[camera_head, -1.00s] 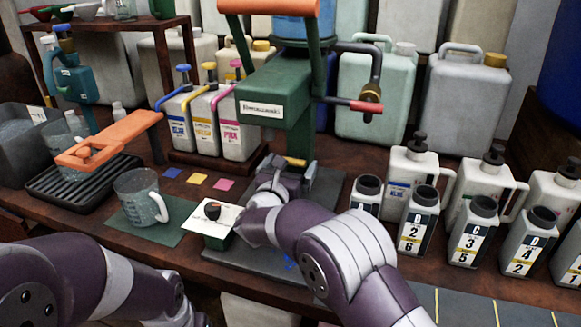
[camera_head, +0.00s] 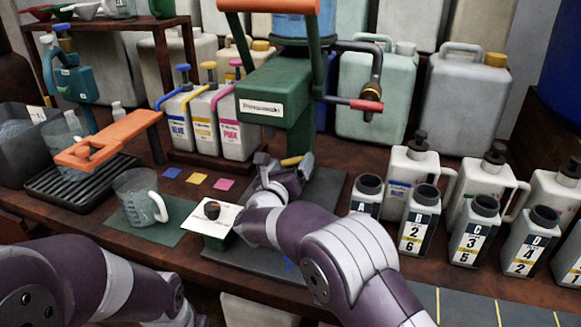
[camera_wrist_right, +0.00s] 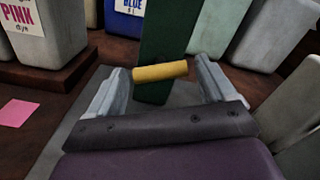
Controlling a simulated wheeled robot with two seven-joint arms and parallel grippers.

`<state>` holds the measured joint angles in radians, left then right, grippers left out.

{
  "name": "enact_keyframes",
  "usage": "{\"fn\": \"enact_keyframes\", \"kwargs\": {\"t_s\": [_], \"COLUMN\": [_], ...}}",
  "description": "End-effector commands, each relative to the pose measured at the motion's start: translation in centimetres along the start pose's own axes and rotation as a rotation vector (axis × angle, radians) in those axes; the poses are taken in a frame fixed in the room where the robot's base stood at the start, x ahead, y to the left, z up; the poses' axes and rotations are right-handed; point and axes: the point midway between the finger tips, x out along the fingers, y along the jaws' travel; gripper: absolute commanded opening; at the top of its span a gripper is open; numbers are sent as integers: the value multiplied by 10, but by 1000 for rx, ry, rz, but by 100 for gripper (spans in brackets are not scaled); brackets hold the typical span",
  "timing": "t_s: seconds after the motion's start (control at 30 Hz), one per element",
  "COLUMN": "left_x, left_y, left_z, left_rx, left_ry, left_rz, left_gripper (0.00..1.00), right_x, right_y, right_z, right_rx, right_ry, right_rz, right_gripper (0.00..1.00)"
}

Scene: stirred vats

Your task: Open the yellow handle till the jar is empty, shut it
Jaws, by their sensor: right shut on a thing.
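The yellow handle (camera_head: 291,161) is a short bar low on the green machine (camera_head: 275,97). My right gripper (camera_head: 284,172) is shut on it. In the right wrist view the yellow handle (camera_wrist_right: 160,71) lies crosswise between the two fingers of the right gripper (camera_wrist_right: 163,85), against a green upright. A blue see-through jar (camera_head: 303,27) sits on top of the machine, cut by the top edge, so its level cannot be told. My left arm shows at the lower left, but its gripper is out of frame.
A clear measuring jug (camera_head: 140,198) stands on a green mat (camera_head: 122,222) left of my right gripper. Dye bottles (camera_head: 203,125) stand behind; several labelled bottles (camera_head: 418,222) stand at right.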

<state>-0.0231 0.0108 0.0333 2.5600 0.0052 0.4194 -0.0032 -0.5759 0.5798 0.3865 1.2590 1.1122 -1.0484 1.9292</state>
Motion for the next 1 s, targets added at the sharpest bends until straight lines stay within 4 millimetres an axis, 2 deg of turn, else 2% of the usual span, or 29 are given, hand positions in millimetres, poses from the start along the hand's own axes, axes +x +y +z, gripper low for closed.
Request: {"fn": "enact_keyframes", "kwargs": {"t_s": [0.6,1.0], "left_x": [-20,-33], "left_y": [0,0], "left_z": [-2,-4], "left_rx": [0,0], "left_ry": [0,0], "left_rz": [0,0], "left_gripper": [100,100], "right_x": [0,0], "right_y": [1,2], "right_z": [1,-1], "right_rx": [-574,-831], "right_ry": [1,2], "right_rz": [2,2], "right_gripper": [53,53]}}
